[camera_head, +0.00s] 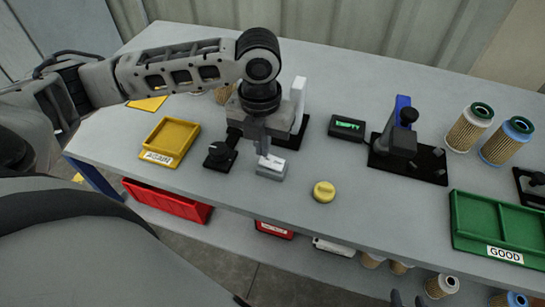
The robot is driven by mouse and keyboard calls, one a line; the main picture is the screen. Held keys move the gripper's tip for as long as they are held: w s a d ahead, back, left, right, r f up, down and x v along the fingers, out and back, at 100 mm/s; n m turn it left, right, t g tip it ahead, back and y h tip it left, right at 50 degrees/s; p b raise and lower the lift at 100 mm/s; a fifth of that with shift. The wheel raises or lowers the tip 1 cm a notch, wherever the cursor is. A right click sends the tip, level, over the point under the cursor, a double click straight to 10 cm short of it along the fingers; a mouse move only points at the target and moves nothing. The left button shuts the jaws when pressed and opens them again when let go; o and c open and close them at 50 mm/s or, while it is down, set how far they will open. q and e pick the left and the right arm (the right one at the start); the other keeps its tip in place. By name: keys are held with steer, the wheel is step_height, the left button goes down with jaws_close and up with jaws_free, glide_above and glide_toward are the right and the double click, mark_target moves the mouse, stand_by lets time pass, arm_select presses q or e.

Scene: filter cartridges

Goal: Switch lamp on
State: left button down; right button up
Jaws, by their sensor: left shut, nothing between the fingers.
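A small grey switch box (271,172) with a white rocker on top sits on the table left of centre. My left gripper (264,150) points down with its fingers shut and empty, right at the rocker; I cannot tell whether they touch it. A white upright block (298,92) on a dark base stands just behind, partly hidden by my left wrist; I cannot tell if it is the lamp or if it is lit. Dark tips at the bottom edge appear to be my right gripper (408,299), mostly out of frame.
A yellow tray (171,140), a green display box (347,127), a black fixture (405,158), filter cartridges (468,128) and a green GOOD tray (498,226) occupy the table.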

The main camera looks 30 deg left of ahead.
arm_select(q)
steer(key=shift+f+b, duration=0.3)
steer(key=shift+f, duration=0.6)
stand_by(0.4)
step_height(320, 180, up, 3)
steer(key=p, duration=0.3)
steer(key=shift+p, duration=0.3)
step_height(320, 180, up, 2)
steer(key=shift+p, duration=0.45)
steer(key=shift+r, duration=1.1)
steer(key=shift+f, duration=0.1)
